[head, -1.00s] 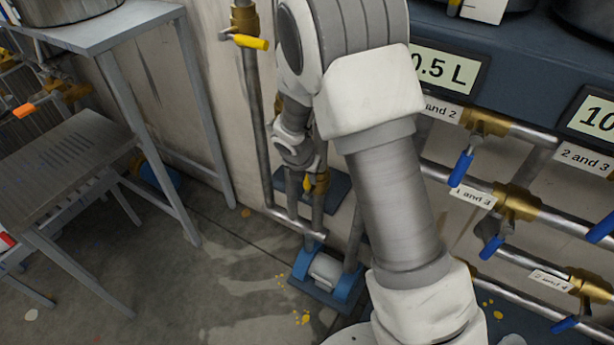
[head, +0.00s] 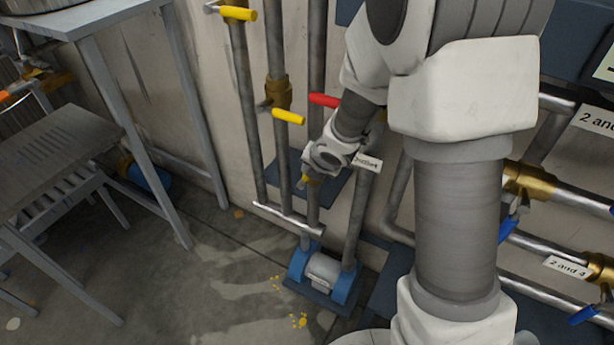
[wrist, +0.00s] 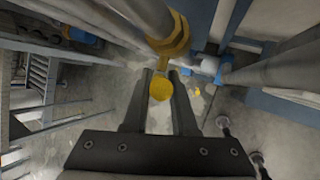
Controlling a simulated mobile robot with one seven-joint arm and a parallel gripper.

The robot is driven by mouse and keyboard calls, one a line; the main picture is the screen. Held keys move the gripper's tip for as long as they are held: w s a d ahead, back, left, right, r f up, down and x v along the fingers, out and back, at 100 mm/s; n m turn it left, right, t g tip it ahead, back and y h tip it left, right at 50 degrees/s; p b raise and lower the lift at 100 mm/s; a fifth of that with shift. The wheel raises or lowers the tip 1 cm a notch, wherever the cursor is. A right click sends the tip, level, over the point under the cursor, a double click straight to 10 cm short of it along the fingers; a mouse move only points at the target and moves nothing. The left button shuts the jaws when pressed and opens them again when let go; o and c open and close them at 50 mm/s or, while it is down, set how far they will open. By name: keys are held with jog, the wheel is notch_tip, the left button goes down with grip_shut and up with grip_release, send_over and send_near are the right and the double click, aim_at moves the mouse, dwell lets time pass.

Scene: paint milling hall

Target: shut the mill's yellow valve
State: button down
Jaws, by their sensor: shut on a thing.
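A yellow valve handle (wrist: 161,88) sits between the fingers of my gripper (wrist: 161,77) in the wrist view, its round end facing the camera. It joins a brass valve body (wrist: 172,38) on a grey pipe. My gripper is shut on this handle. In the head view my gripper (head: 306,184) is low by the pipes, mostly hidden behind my wrist, with only a bit of yellow showing. Two other yellow handles show higher up: one at top left (head: 238,13) and one on a brass valve in the middle (head: 289,116).
A red handle (head: 324,100) is close above my wrist. A blue and grey pump (head: 323,272) stands on the floor below. Brass valves with blue handles (head: 508,228) line pipes at the right. A grey metal table (head: 85,20) stands at left; the floor between is clear.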

jog(key=shift+s+d+f+t+y+b, duration=0.3)
jog(key=shift+d+y+b, duration=0.15)
jog(key=shift+b, duration=0.45)
jog(key=shift+r, duration=0.1)
jog(key=c, duration=0.7)
grip_release()
jog(key=shift+r, duration=0.15)
